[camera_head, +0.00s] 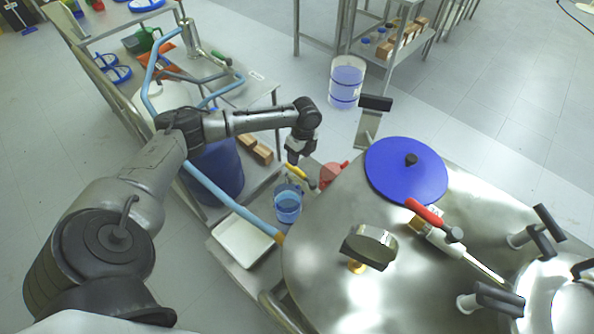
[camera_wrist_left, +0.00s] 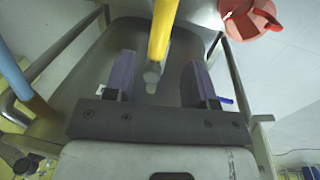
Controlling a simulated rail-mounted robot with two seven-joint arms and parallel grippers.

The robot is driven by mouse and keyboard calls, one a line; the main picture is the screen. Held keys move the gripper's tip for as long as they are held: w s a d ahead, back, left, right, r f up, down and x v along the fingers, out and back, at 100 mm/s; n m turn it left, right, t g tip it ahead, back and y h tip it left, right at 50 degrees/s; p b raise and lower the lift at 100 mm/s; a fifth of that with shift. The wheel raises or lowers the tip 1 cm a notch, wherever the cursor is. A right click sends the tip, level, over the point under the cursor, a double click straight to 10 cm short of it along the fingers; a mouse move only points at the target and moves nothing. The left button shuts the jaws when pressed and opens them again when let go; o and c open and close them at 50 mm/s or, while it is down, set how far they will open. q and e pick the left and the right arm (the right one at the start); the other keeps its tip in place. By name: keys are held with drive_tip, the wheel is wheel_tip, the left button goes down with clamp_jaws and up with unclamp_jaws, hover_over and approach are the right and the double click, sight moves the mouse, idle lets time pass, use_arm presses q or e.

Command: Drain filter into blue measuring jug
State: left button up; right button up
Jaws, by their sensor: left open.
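The blue measuring jug (camera_head: 288,206) stands low beside the large steel vessel (camera_head: 320,265), left of it in the head view. A yellow handle (camera_head: 296,173) sits just above the jug. My left gripper (camera_head: 294,158) points down over this handle. In the left wrist view, the open gripper (camera_wrist_left: 160,82) has the yellow handle (camera_wrist_left: 163,32) between the lines of its two fingers, with gaps on both sides. I cannot tell how far below the fingertips the handle lies. I cannot make out the jug in the wrist view. My right gripper is not in view.
A red object (camera_head: 331,175) lies close right of the gripper. A white tray (camera_head: 240,241) and a light blue hose (camera_head: 222,195) are left of the jug. A blue drum (camera_head: 216,172) stands behind. A blue lid (camera_head: 405,172) and clamps top the vessel.

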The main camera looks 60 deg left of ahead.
sight(297, 169)
use_arm(q)
drive_tip(key=f, duration=0.2)
drive_tip(key=f+b, duration=0.1)
drive_tip(key=f, duration=0.1)
drive_tip(key=s+f, duration=0.1)
drive_tip(key=f, duration=0.1)
drive_tip(key=shift+d+f+b, duration=0.1)
drive_tip(key=shift+f+b, duration=0.15)
drive_tip(key=shift+b, duration=0.1)
drive_tip(key=c, duration=0.3)
clamp_jaws()
